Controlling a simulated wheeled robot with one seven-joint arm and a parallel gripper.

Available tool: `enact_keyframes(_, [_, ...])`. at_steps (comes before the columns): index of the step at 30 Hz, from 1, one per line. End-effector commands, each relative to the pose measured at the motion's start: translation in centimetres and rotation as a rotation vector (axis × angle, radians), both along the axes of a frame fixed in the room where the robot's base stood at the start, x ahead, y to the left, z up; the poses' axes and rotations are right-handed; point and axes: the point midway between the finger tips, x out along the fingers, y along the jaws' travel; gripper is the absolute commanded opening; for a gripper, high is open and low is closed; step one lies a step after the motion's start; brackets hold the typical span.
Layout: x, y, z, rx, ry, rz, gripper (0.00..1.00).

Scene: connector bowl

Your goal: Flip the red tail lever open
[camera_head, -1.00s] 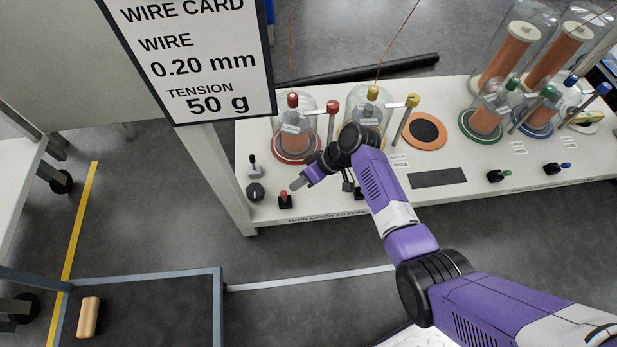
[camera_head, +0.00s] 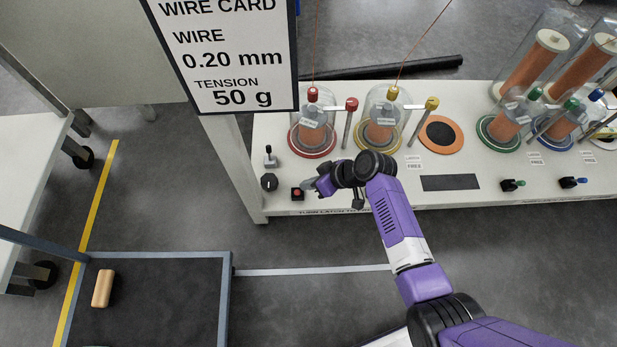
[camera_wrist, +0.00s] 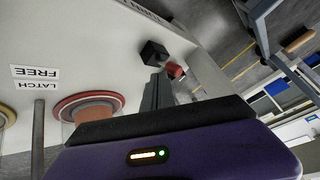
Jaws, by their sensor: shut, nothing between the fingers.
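The red tail lever (camera_head: 297,191) is a red knob on a small black block near the table's front left corner. In the wrist view its red knob (camera_wrist: 176,71) shows beside the black block (camera_wrist: 154,52). My gripper (camera_head: 311,186) is shut and empty, just right of the lever in the head view. In the wrist view the dark fingers (camera_wrist: 158,92) reach close to the red knob. I cannot tell whether they touch it. The lever's exact angle is too small to read.
A black rotary knob (camera_head: 269,182) and a toggle switch (camera_head: 270,158) stand close by on the left. The red-ringed spool (camera_head: 313,137) and yellow-ringed spool (camera_head: 382,133) stand behind.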

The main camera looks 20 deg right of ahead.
Motion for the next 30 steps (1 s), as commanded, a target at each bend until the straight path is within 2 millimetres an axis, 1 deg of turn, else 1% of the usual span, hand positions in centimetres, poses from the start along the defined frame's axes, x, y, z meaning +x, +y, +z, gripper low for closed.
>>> enact_keyframes(8, [0.4, -0.2, -0.1, 0.000, -0.001, -0.002, 0.00])
enact_keyframes(18, [1.6, -0.6, -0.4, 0.000, -0.001, -0.002, 0.00])
enact_keyframes(30, [1.7, -0.6, -0.2, 0.000, 0.001, -0.001, 0.00])
